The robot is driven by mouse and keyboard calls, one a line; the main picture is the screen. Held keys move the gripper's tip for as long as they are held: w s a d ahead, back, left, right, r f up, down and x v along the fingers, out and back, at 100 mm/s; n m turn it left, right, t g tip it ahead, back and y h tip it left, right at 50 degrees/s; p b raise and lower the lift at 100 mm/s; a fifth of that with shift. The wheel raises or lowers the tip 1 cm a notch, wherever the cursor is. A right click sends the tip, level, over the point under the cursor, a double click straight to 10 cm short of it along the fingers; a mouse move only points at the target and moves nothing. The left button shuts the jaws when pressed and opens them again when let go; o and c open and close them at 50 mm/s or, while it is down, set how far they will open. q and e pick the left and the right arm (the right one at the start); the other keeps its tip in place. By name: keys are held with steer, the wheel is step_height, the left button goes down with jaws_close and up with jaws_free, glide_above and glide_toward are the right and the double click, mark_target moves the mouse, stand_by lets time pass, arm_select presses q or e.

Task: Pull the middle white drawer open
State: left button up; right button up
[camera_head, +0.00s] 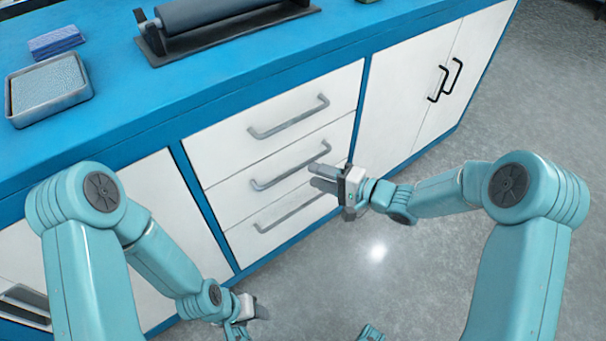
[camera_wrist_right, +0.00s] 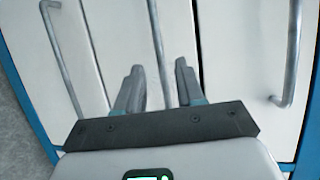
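The middle white drawer (camera_head: 225,196) is shut, its front level with the drawers above and below. Its grey bar handle (camera_head: 283,175) crosses the front. My right gripper (camera_head: 322,177) is in front of the handle's right end, fingers pointing at the drawer. In the right wrist view, the middle handle (camera_wrist_right: 157,35) runs up between the two open fingertips (camera_wrist_right: 160,80), with a gap on each side. The lower part of the handle is hidden behind the gripper. My left gripper (camera_head: 259,312) is low in front of the cabinet, away from the drawers; its opening is unclear.
The top drawer handle (camera_head: 289,119) and bottom drawer handle (camera_head: 288,213) lie close on either side. A roller machine (camera_head: 220,20), a metal tray (camera_head: 48,88) and a blue block (camera_head: 56,41) are on the blue counter (camera_head: 120,108). Grey floor (camera_head: 430,270) is clear at right.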

mark_target(299, 169)
steer(key=b+x, duration=0.1)
steer(key=x, duration=0.4)
steer(key=shift+w, duration=0.1)
steer(key=shift+c, duration=0.4)
jaws_close()
